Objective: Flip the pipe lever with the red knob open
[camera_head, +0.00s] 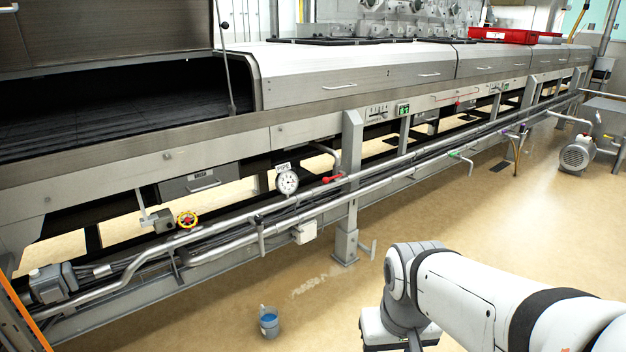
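A small red lever handle (333,178) sits on the upper grey pipe that runs along the front of the machine, to the right of a round dial gauge (287,182). Farther right, a small red knob (458,102) shows on a thin red bar under the machine's edge. Both are too small to tell their exact setting. My white arm (470,295) reaches in from the lower right, apart from the pipes. My gripper is not visible; only arm links show.
A steel post (350,185) stands by the pipes. A bucket (269,322) stands on the otherwise mostly clear floor in front.

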